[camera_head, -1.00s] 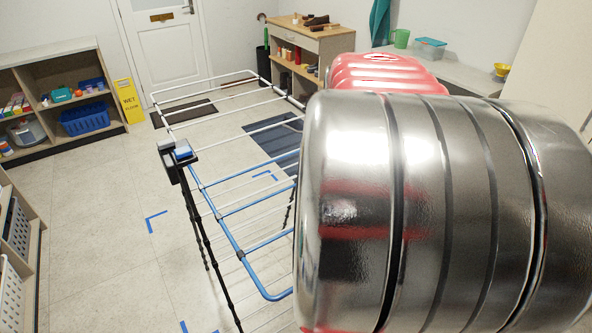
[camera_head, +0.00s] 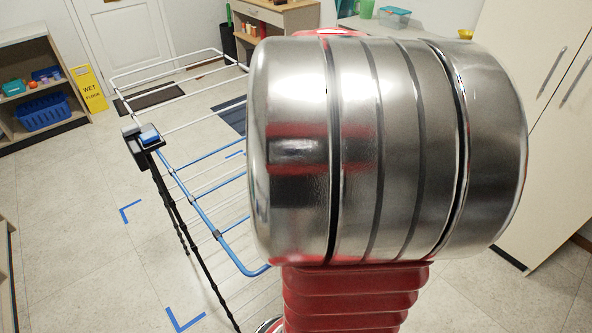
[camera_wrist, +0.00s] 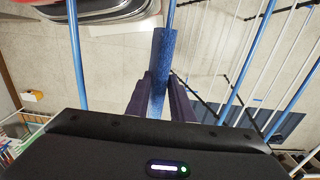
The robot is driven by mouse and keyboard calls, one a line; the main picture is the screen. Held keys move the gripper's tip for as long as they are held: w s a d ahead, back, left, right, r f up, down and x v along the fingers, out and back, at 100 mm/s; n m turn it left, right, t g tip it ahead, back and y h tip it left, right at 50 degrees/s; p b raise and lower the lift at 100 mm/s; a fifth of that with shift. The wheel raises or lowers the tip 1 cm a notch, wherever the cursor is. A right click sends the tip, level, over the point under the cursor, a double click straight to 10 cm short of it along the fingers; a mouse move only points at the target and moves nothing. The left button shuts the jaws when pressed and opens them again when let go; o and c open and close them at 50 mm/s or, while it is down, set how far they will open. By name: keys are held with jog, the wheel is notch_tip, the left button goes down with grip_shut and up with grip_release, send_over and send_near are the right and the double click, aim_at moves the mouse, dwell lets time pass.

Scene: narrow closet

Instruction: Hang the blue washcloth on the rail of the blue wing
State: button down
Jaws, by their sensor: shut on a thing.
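The drying rack shows in the head view, with a blue wing (camera_head: 222,237) on its near side and white rails behind. In the wrist view my gripper (camera_wrist: 159,80) is shut on the blue washcloth (camera_wrist: 161,65), a narrow, dark blue upright strip between the two dark fingers. A thin blue rail (camera_wrist: 171,14) shows just beyond the top of the cloth, in line with it. I cannot tell whether the cloth touches it. More blue rails (camera_wrist: 235,72) lie to the right. My own arm hides the gripper and cloth in the head view.
A yellow wet-floor sign (camera_head: 88,89) and a shelf with a blue basket (camera_head: 43,113) stand at the left. Pale cabinets (camera_head: 548,110) stand at the right. The floor left of the rack is clear.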

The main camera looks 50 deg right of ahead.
jog(key=shift+f, duration=0.15)
jog(key=c, duration=1.5)
grip_release()
jog(key=shift+o, duration=0.2)
notch_tip(320, 180, up, 14)
jog(key=shift+f, duration=0.15)
